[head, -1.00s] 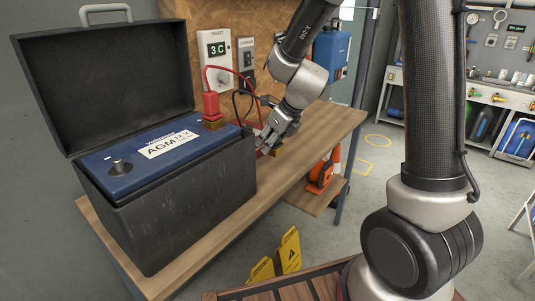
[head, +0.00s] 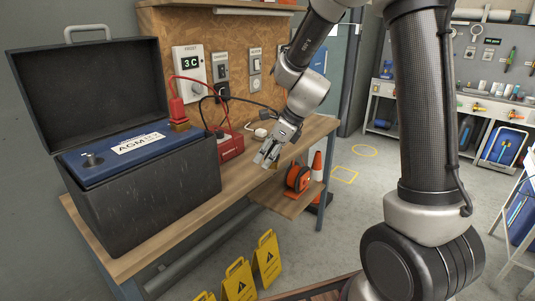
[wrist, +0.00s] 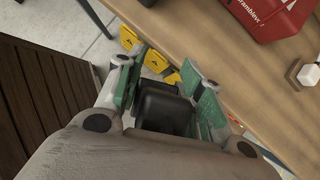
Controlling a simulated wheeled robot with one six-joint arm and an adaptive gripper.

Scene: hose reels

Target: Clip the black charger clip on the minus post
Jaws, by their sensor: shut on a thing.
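The blue battery (head: 105,150) sits in a black open-lidded box on the bench. A bare grey post (head: 91,160) stands at its near left corner. A red clip (head: 176,110) sits at the other post, with a red cable. My gripper (head: 266,158) is at the bench's front edge, right of the battery and apart from it. In the wrist view it is shut on a black block, the black charger clip (wrist: 165,105), between green-padded fingers. A black cable (head: 240,101) runs toward my wrist. In the head view the fingers mostly hide the clip.
The red charger (head: 230,146) stands on the bench (head: 150,243) between battery and gripper. The box's raised lid (head: 85,95) blocks the battery's back. Yellow folding signs (head: 267,258) and an orange reel (head: 298,178) are below. Air before the bench is clear.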

